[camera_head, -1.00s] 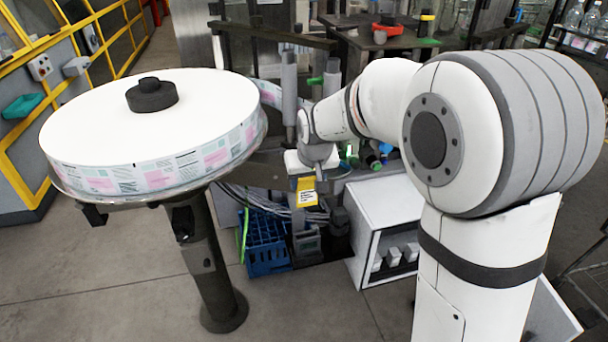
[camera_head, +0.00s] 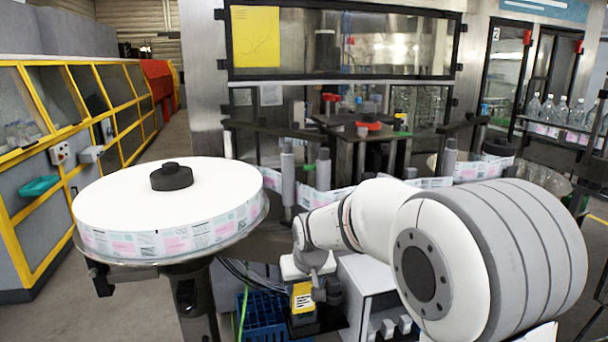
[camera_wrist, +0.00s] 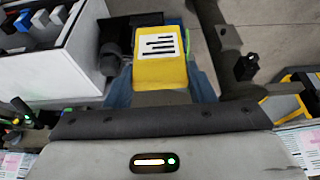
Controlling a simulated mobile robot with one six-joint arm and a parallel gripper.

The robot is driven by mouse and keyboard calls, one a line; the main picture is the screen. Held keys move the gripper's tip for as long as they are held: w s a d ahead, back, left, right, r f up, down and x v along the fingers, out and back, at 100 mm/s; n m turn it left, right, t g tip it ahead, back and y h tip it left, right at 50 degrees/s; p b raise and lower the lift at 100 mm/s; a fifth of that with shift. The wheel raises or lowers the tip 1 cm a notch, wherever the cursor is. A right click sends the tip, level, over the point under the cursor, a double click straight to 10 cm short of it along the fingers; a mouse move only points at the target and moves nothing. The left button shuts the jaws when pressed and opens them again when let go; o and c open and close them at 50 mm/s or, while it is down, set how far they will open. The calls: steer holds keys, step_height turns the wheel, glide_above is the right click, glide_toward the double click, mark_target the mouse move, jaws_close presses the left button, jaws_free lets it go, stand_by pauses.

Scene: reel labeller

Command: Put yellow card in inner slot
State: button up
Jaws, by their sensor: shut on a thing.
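The yellow card (camera_head: 303,297), with a white label and black lines, hangs below my gripper (camera_head: 310,275) in the head view. In the wrist view the yellow card (camera_wrist: 160,62) sticks out beyond the dark edge of my gripper (camera_wrist: 160,98), which is shut on it. The part of the card inside the jaws is hidden. An open white box (camera_head: 354,268) stands just right of the card in the head view. I cannot tell which place is the inner slot.
A large label reel (camera_head: 110,205) on a post stands left of my arm. A blue crate (camera_head: 258,330) sits low beneath the card. Grey rollers (camera_head: 288,180) and the label web stand behind the arm. A yellow-framed guard (camera_head: 90,65) lines the left; open floor lies there.

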steer(key=shift+s+d+f, duration=0.2)
steer(key=shift+d+f, duration=0.2)
steer(key=shift+f, duration=0.2)
steer(key=shift+s+d+f, duration=0.2)
steer(key=shift+d+f, duration=0.2)
steer(key=shift+f, duration=0.2)
steer(key=s+d+f+m, duration=0.1)
steer(key=s+d+f, duration=0.1)
steer(key=d+f, duration=0.5)
steer(key=s+d+f+m+h, duration=0.1)
steer(key=d+f, duration=0.5)
steer(key=f, duration=0.7)
steer(key=shift+s+d+f+m, duration=0.25)
steer(key=shift+s+d+m, duration=0.1)
steer(key=shift+s+m, duration=0.5)
